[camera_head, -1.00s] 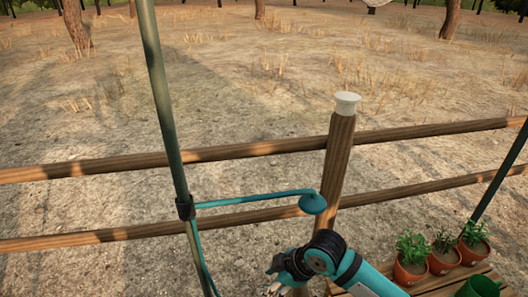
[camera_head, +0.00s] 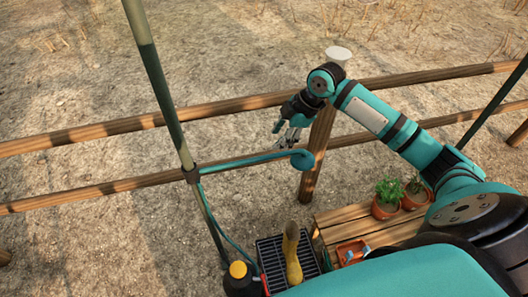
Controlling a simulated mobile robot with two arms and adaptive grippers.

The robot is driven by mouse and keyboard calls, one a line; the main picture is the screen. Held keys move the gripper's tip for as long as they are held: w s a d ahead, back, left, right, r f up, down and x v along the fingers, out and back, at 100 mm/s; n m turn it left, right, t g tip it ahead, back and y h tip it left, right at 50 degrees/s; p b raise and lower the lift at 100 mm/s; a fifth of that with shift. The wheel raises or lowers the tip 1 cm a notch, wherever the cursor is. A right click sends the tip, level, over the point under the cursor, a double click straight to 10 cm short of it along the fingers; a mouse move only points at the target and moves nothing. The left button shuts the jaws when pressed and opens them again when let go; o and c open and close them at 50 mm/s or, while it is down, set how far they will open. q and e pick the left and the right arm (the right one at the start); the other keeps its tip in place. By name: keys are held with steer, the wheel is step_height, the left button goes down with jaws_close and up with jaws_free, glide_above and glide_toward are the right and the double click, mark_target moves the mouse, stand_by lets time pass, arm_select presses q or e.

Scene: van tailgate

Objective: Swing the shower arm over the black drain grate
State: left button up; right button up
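The teal shower arm (camera_head: 245,161) reaches right from a clamp on the dark green pole (camera_head: 165,97) and ends in a round shower head (camera_head: 302,160). The black drain grate (camera_head: 308,260) lies low at the bottom centre, below and in front of the shower arm. A yellow-brown upright object (camera_head: 291,258) covers part of it. My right gripper (camera_head: 284,138) hangs just above the shower arm near its head, fingers apart and pointing down. Nothing shows between them; whether they touch the arm is unclear. My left gripper is out of view.
A wooden fence rail (camera_head: 120,127) and post (camera_head: 315,150) stand behind the shower arm. A wooden bench (camera_head: 340,215) with potted plants (camera_head: 386,205) and an orange object (camera_head: 352,252) is at right. A dark bottle with a yellow cap (camera_head: 238,270) stands left of the grate.

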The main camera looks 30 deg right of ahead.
mark_target(263, 157)
steer(key=p+x, duration=0.1)
steer(key=x, duration=0.9)
steer(key=shift+w+a+f, duration=0.1)
steer(key=shift+a+f, duration=0.05)
steer(key=shift+f, duration=0.2)
jaws_close()
